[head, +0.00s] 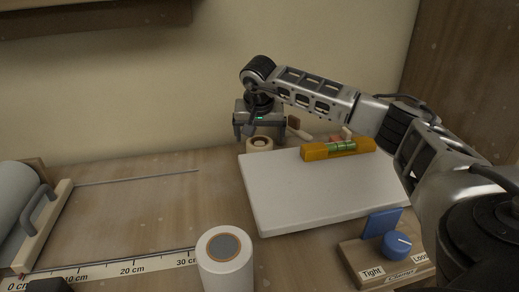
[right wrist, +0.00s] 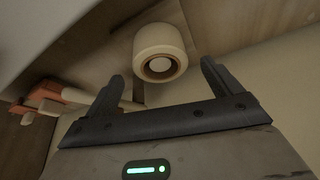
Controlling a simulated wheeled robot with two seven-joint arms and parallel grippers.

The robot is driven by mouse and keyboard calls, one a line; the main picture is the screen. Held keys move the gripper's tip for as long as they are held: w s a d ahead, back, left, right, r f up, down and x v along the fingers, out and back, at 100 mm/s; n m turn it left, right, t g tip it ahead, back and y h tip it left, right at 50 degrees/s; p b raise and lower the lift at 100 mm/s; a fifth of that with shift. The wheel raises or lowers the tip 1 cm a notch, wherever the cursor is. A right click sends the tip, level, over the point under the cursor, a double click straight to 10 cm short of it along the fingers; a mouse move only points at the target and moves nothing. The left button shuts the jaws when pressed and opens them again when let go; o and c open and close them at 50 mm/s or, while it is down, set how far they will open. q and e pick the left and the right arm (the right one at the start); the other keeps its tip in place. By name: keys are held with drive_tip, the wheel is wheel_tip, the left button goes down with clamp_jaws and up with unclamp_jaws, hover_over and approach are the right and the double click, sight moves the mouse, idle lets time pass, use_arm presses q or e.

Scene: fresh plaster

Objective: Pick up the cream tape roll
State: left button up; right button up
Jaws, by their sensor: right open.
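The cream tape roll (head: 260,144) stands on the table near the back wall, by the white board's far left corner. My right gripper (head: 261,138) is above it, pointing down, and partly hides it in the head view. In the right wrist view the cream tape roll (right wrist: 160,50) shows its ring end and dark inner core, ahead of the space between the two fingers. The right gripper (right wrist: 163,76) is open and empty; the fingers appear apart from the roll. My left gripper is not clearly seen in either view.
The white board (head: 300,195) carries a yellow spirit level (head: 337,149). A wooden-handled tool (head: 298,129) lies close right of the gripper. A larger white roll (head: 225,270) stands in front, near the ruler (head: 120,271). A clamp block with a blue knob (head: 397,245) is front right. The left-middle table is clear.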

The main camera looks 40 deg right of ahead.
sight(260, 144)
drive_tip(key=x, duration=0.4)
drive_tip(key=shift+s+a+f, duration=0.15)
drive_tip(key=shift+f, duration=0.1)
drive_tip(key=c, duration=1.1)
drive_tip(key=shift+o, duration=0.2)
drive_tip(key=shift+r, duration=0.1)
